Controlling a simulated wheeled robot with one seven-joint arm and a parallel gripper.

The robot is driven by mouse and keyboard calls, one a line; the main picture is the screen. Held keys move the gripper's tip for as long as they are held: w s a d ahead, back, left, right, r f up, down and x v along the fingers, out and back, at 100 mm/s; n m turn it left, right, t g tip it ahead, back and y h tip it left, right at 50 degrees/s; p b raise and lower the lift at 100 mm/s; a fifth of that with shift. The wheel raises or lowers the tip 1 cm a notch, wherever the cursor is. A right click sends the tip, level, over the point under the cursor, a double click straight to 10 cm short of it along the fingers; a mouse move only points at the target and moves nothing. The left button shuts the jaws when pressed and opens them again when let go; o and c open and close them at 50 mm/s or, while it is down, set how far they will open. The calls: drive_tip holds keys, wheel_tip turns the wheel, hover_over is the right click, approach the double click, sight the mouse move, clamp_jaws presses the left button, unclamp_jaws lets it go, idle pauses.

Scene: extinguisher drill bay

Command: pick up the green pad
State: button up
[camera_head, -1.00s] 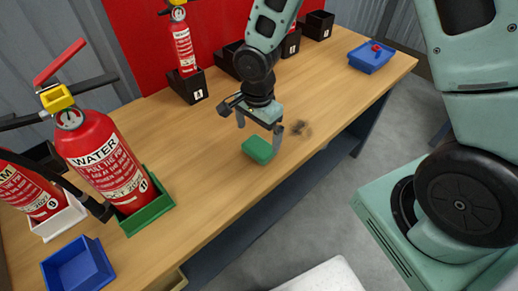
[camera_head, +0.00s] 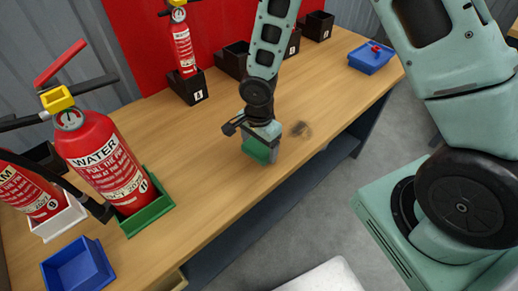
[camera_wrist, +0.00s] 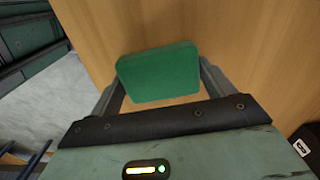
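The green pad (camera_head: 257,151) lies on the wooden table near its front edge. My gripper (camera_head: 260,150) is low over it, pointing down, and hides its upper part in the head view. In the wrist view the pad (camera_wrist: 160,73) shows between my two fingers (camera_wrist: 162,80), one at its left end and one at its right end. The fingers are spread about the pad's length apart. A narrow gap seems to show at the right finger; contact at the left finger cannot be told. The pad appears to rest on the table.
A red WATER extinguisher (camera_head: 104,158) stands in a green holder (camera_head: 152,214) at the left, with a blue tray (camera_head: 78,267) in front. A dark smudge (camera_head: 300,129) lies right of my gripper. Black holders line the back. A blue tray (camera_head: 371,58) is far right.

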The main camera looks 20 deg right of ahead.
sight(259, 146)
wheel_tip(259, 146, up, 10)
drive_tip(key=shift+p, duration=0.4)
idle(0.3)
drive_tip(key=shift+o, duration=0.4)
drive_tip(key=shift+d, duration=0.1)
